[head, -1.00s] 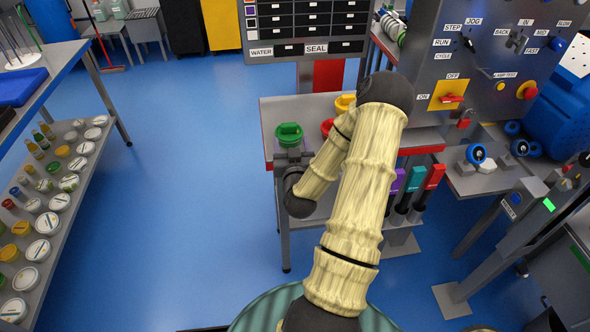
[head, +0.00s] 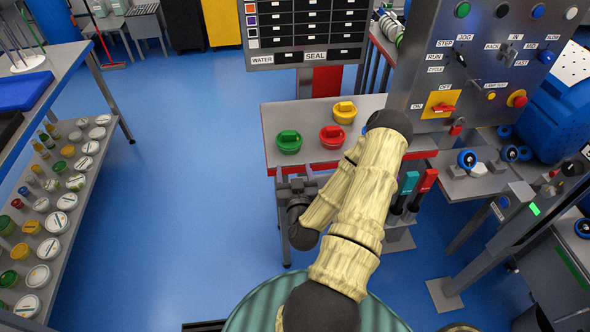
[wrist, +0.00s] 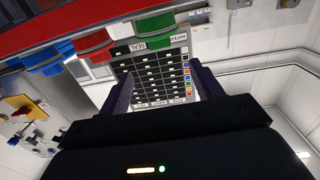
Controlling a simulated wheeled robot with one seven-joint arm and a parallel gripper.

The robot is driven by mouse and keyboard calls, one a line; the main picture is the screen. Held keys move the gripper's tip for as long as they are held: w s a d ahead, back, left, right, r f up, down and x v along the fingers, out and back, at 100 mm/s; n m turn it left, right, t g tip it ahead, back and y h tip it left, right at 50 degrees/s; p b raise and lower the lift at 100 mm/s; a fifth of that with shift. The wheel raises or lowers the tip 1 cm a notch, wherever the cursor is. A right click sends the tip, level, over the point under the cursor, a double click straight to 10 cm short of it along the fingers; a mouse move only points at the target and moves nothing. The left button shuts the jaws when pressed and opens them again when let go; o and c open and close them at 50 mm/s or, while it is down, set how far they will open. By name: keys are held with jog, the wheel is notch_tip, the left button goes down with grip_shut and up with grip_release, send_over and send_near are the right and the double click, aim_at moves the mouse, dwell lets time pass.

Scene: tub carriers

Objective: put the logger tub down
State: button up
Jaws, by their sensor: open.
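A green tub (head: 289,141) with a raised handle stands upright near the front left of the grey, red-edged table. A red tub (head: 332,136) stands to its right and a yellow tub (head: 344,112) behind. No readable label tells which is the logger tub. My gripper (head: 297,184) is just in front of the table's near edge, below and apart from the green tub. In the wrist view my gripper (wrist: 162,88) has its two fingers wide apart with nothing between them. A green tub part (wrist: 157,22) shows beyond the fingers, upside down.
A chart board (head: 305,30) stands behind the table. A control panel (head: 480,60) with switches rises at the right. Coloured handles (head: 425,181) hang at the table's right front. A shelf of small tubs (head: 50,262) is at far left; the floor between is clear.

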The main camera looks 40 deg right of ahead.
jog(key=shift+s+a+r+p, duration=0.3)
jog(key=shift+s+a+p, duration=0.15)
jog(key=shift+s+p, duration=0.4)
jog(key=shift+w, duration=0.15)
